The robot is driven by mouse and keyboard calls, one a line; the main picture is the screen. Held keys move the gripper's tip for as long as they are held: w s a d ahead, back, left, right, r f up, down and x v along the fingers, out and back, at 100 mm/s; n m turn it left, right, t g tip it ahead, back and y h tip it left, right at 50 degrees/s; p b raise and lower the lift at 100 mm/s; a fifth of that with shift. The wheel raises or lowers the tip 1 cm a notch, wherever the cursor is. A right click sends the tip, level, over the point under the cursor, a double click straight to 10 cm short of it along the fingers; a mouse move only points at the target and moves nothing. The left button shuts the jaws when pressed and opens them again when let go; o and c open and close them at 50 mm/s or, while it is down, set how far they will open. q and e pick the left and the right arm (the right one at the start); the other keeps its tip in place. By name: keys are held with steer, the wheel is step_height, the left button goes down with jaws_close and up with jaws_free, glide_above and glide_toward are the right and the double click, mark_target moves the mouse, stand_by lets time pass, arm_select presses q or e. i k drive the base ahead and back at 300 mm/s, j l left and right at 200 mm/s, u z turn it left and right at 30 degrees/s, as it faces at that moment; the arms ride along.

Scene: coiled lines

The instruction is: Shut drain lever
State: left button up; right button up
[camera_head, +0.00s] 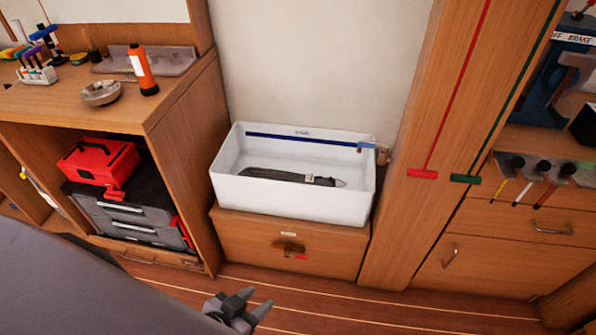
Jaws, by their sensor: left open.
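A white rectangular basin (290,205) sits on a wooden cabinet (235,240). On the cabinet front, below a small pale label (288,234), is a brownish fitting (288,246) with a short red-tipped lever (297,257) lying roughly level and pointing right. This looks like the drain lever; the label is too small to read. My left gripper (258,301) is at the bottom of the view, open and empty, in front of and below the lever, apart from it. My right gripper is not in view.
A long dark object (285,176) lies in the basin. A small blue handle (366,145) is at its right rear rim. A shelf with a red toolbox (98,160) and grey case (135,215) stands left. Red (423,174) and green (466,179) pull handles hang right. The floor before the cabinet is clear.

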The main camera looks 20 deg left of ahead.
mark_target(287, 255)
steer(key=u, duration=0.7)
steer(key=i+l+z, duration=0.2)
steer(key=i+z, duration=0.15)
steer(key=i+l+z, duration=0.1)
steer(key=i+z, duration=0.25)
